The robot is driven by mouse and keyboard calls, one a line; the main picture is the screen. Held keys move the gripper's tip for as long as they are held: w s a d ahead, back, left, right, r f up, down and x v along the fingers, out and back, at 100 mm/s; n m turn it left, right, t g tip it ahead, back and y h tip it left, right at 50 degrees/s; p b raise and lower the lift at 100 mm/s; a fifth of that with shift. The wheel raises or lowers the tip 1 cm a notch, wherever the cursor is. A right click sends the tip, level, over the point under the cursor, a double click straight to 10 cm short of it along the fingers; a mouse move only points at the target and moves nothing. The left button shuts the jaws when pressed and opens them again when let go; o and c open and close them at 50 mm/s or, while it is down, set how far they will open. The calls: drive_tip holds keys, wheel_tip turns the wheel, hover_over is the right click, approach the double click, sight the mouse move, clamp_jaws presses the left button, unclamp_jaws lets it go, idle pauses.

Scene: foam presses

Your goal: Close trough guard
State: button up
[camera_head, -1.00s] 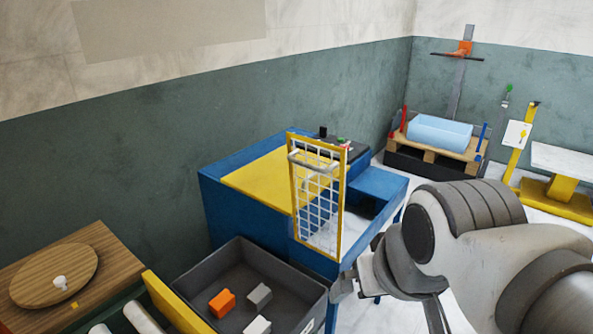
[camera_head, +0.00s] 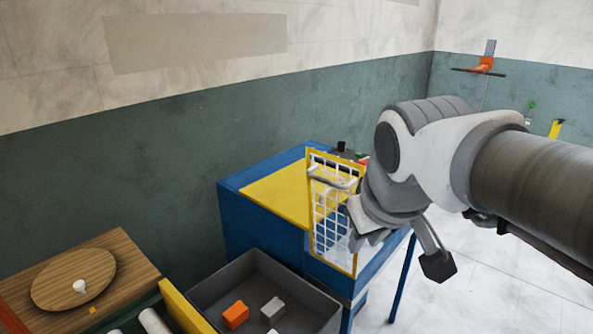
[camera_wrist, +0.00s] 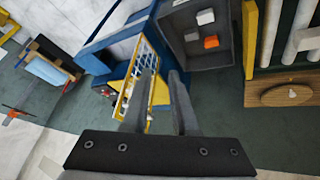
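The trough guard (camera_head: 329,215) is a yellow-framed panel of white mesh with a grey bar handle near its top. It stands steeply upright at the front of the blue and yellow press (camera_head: 265,185). My gripper (camera_head: 364,240) is just right of the guard, its fingers pointing down and partly overlapping the guard's right edge in the head view. In the wrist view the two fingers (camera_wrist: 163,74) are apart with nothing held between them, and the guard (camera_wrist: 124,97) lies beside the left finger. I cannot tell whether finger and guard touch.
A dark grey bin (camera_head: 215,291) with orange and grey blocks stands in front of the press. A wooden board (camera_head: 133,262) with a round lid is at left. A pale blue block (camera_wrist: 47,71) shows in the wrist view.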

sight(321, 178)
drive_tip(key=w+a+r+n, duration=0.1)
drive_tip(key=w+a+r, duration=0.1)
drive_tip(key=w, duration=0.2)
drive_tip(key=w+a+r+n, duration=0.2)
drive_tip(key=w, duration=0.3)
drive_tip(key=w+a+r+n+t, duration=0.1)
drive_tip(key=w+a+r, duration=0.1)
drive_tip(key=w, duration=0.3)
drive_tip(key=shift+w+a+n+p, duration=0.2)
drive_tip(key=shift+a+n+p, duration=0.2)
clamp_jaws()
drive_tip(key=w+d+f, duration=0.1)
drive_tip(key=w+f, duration=0.1)
drive_tip(key=w+d+f, duration=0.1)
drive_tip(key=w+f, duration=0.5)
drive_tip(key=shift+d+f, duration=0.2)
drive_tip(key=shift+d, duration=0.2)
drive_tip(key=shift+w+d+f, duration=0.1)
drive_tip(key=shift+w+d, duration=0.2)
drive_tip(key=shift+w, duration=0.05)
drive_tip(key=shift+p, duration=0.3)
